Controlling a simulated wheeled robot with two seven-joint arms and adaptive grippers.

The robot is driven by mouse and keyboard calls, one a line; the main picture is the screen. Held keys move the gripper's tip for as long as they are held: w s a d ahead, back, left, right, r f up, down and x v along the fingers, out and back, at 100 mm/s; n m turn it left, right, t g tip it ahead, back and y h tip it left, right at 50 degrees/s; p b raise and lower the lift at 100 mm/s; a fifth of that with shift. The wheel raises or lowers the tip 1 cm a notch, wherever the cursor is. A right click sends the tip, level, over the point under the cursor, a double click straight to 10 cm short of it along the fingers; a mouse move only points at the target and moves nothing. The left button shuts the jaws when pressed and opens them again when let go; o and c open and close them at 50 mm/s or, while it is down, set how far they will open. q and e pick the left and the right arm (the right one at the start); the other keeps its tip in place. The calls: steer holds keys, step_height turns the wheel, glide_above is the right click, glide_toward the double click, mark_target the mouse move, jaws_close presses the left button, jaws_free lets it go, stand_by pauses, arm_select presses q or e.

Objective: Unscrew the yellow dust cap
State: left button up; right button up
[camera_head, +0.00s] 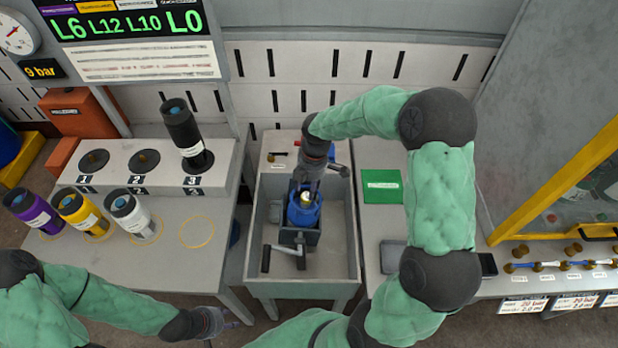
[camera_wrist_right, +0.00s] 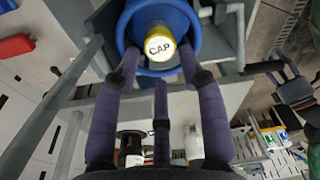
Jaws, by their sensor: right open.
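The yellow dust cap (camera_wrist_right: 158,42), marked CAP, sits on top of a blue cylinder (camera_head: 303,212). The cylinder stands upright in a dark holder (camera_head: 310,239) inside a grey tub (camera_head: 338,277). My right gripper (camera_head: 308,185) points down at it from above. In the right wrist view the open fingers of my right gripper (camera_wrist_right: 166,68) reach toward the cap, over the blue collar; I cannot tell whether they touch it. My left gripper (camera_head: 217,322) hangs low at the left, away from the tub; its fingers are too small to read.
Purple, yellow and white cylinders (camera_head: 130,214) stand on the left table. A black cylinder (camera_head: 182,130) stands on slot 3 of a numbered rack (camera_head: 142,186). A lever handle (camera_head: 284,254) sticks out in the tub. A green card (camera_head: 381,185) lies on the right bench.

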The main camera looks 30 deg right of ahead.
mark_target(306, 196)
steer(key=shift+a+f+b, duration=0.15)
steer(key=shift+f+b, duration=0.05)
steer(key=shift+f, duration=1.15)
steer(key=shift+a+f+b, duration=0.15)
steer(key=shift+f+b, duration=0.05)
steer(key=shift+f, duration=1.1)
jaws_close()
steer(key=n+p, duration=0.1)
steer(key=n, duration=0.2)
steer(key=shift+r+p, duration=0.15)
steer(key=shift+p, duration=0.25)
steer(key=shift+n+p, duration=0.5)
steer(key=shift+n, duration=1)
